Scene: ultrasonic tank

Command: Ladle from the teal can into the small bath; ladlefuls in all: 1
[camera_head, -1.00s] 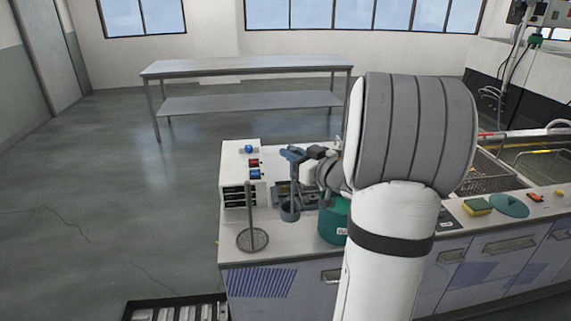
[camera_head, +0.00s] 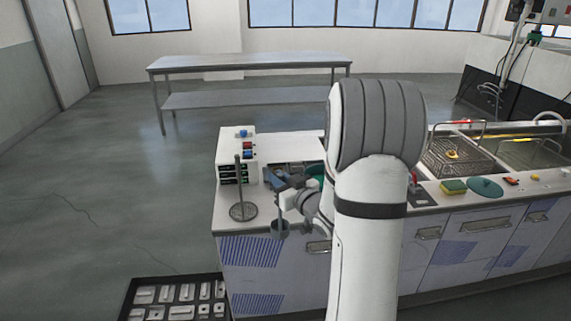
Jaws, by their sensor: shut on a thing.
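My gripper (camera_head: 283,187) is shut on the ladle (camera_head: 280,228), which has a dark grey cup and hangs roughly upright. In the picture the cup overlaps the counter's front edge, right of the round stand; its contents cannot be made out. The teal can (camera_head: 316,171) shows only as a small patch behind my gripper and wrist; the rest is hidden. A low metal basin (camera_head: 290,167), which looks like the small bath, lies behind my gripper and is partly covered by it.
A white control box (camera_head: 235,155) and a round stand with an upright rod (camera_head: 243,211) are at the counter's left. A wire basket (camera_head: 460,155), a yellow-green sponge (camera_head: 453,186) and a teal disc (camera_head: 485,187) are at right. A tray of metal parts (camera_head: 178,298) is below.

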